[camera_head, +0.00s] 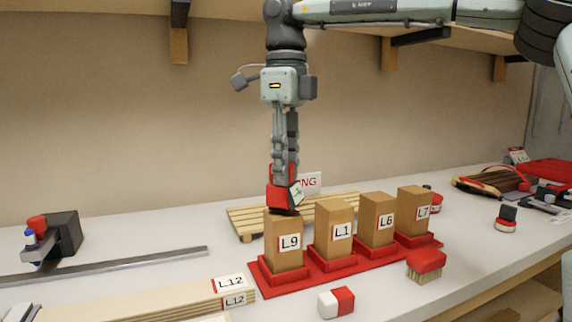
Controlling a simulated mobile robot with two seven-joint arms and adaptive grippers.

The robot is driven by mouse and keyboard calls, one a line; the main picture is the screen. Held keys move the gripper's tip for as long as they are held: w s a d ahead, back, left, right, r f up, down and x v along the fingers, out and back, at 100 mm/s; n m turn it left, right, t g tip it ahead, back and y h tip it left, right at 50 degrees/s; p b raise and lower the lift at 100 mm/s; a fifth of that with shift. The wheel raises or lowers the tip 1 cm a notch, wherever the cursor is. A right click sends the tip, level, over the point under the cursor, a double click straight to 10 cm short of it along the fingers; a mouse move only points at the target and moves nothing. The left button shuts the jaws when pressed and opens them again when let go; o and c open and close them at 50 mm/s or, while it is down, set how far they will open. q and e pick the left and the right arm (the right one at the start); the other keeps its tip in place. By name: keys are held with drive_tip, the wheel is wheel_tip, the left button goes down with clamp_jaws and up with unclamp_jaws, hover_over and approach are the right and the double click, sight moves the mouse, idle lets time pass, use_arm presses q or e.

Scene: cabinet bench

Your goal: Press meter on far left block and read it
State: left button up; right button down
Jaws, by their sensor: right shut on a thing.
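Several upright wooden blocks stand in a row on a red base (290,281). The far left block (284,254) is labelled L9. To its right stand blocks L1 (334,222), L6 (377,211) and L7 (415,204). My right gripper (284,177) points straight down above L9, shut on the red meter (281,194). The meter's dark lower end is at the top of L9 and appears to touch it, though a tiny gap cannot be ruled out. Its small pale display is tilted and too small to read. My left gripper is not in view.
A wooden slatted rack (247,220) lies behind the blocks, with a partly hidden sign (309,183). A red brush (426,263) and a red-white block (336,302) lie in front. Boards labelled L12 (130,301) and a metal bar clamp (125,265) are at left.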

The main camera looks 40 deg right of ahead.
drive_tip(key=shift+f, duration=0.55)
idle(1.8)
drive_tip(key=shift+r, duration=0.1)
drive_tip(key=shift+r, duration=3.45)
